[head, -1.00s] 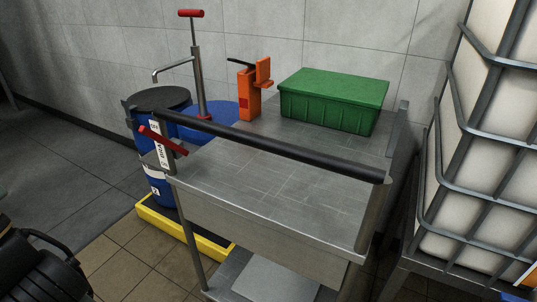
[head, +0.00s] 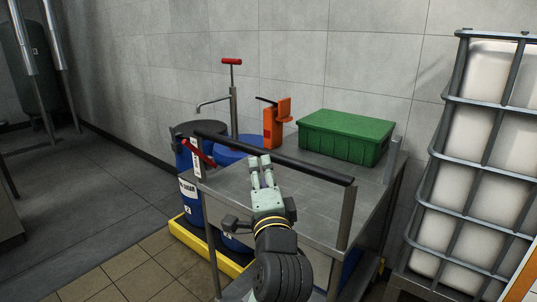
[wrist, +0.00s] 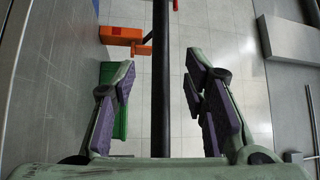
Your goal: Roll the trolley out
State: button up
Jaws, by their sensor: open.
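The trolley (head: 322,196) is a steel cart with a flat top and a black push bar (head: 312,167) along its near side. A red lever (head: 199,152) sits by the bar's left end. My gripper (head: 260,161) is at the left-middle part of the bar, fingers pointing toward it. In the wrist view the black bar (wrist: 161,110) runs lengthwise between the two open fingers of my gripper (wrist: 160,72), with a gap on each side. I cannot tell whether the bar is level with the fingertips in depth. My arm hides part of the trolley's front.
A green crate (head: 346,136) and an orange device (head: 276,124) stand on the trolley. Blue drums (head: 190,205) in a yellow tray (head: 203,250) are close on its left, a caged white tank (head: 470,180) on its right, a wall behind. Floor at front left is clear.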

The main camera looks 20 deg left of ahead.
aim_at(257, 155)
jog(key=p+x, duration=0.2)
jog(key=x, duration=0.8)
jog(key=shift+w+a, duration=0.1)
jog(key=shift+a, duration=0.15)
jog(key=shift+c, duration=0.2)
grip_shut()
